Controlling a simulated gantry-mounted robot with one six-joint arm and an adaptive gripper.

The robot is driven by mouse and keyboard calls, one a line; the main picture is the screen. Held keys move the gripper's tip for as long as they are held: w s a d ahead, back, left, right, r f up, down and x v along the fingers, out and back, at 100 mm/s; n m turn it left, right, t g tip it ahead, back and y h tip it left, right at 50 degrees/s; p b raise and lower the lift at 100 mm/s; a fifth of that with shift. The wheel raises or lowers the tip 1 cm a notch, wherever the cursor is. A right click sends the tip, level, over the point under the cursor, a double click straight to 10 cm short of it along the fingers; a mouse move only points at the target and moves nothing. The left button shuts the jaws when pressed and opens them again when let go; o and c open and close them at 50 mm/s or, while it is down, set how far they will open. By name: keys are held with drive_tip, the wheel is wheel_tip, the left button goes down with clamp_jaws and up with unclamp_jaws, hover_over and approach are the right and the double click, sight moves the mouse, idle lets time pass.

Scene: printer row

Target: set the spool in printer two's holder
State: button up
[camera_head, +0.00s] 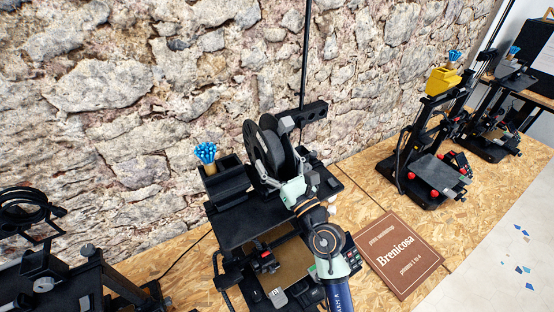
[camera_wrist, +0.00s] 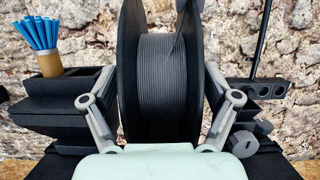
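The spool is black with dark grey filament wound on it. In the head view the spool (camera_head: 268,146) stands upright above the top of the middle printer (camera_head: 243,224). In the wrist view the spool (camera_wrist: 166,90) fills the middle, its rims edge-on. My gripper (camera_head: 285,180) reaches it from the front. In the wrist view the gripper's fingers (camera_wrist: 160,100) lie along both outer sides of the spool and look pressed against it. The spool's underside and any holder seat below it are hidden, so I cannot tell whether it rests there.
A brown Brenicosa sign (camera_head: 402,253) lies on the bench. Another printer (camera_head: 430,160) carries a yellow part (camera_head: 443,80).

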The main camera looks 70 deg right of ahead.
drive_tip(key=shift+f, duration=0.1)
drive_tip(key=v, duration=1.2)
idle(0.4)
